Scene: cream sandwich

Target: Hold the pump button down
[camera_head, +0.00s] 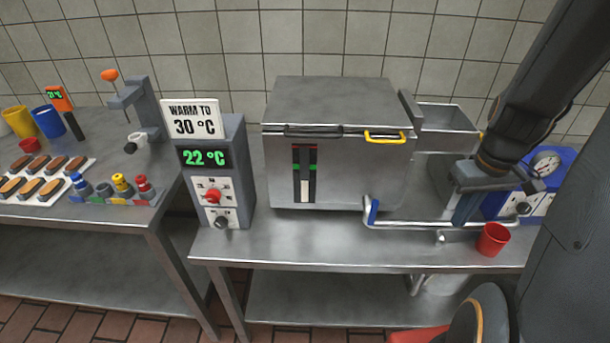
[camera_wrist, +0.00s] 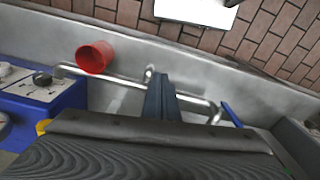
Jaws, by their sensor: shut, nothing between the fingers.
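The blue pump unit (camera_head: 562,168) stands at the right of the bench, with a round gauge (camera_head: 545,164) and a white panel. It is partly hidden behind my arm. In the wrist view the blue unit (camera_wrist: 72,98) is at the left edge, with a dark knob (camera_wrist: 42,78) on its pale panel. I cannot tell whether this knob is the pump button. My gripper (camera_head: 460,218) points down, left of the unit, over the metal pipe. In the wrist view its fingers (camera_wrist: 161,84) are together and empty, apart from the panel.
A red cup (camera_head: 493,239) stands under the pipe (camera_head: 420,224) near the bench's front edge. A blue lever (camera_head: 373,211) is on the pipe's left end. The steel tank (camera_head: 350,170) and a display box reading 22 °C (camera_head: 203,157) stand to the left.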

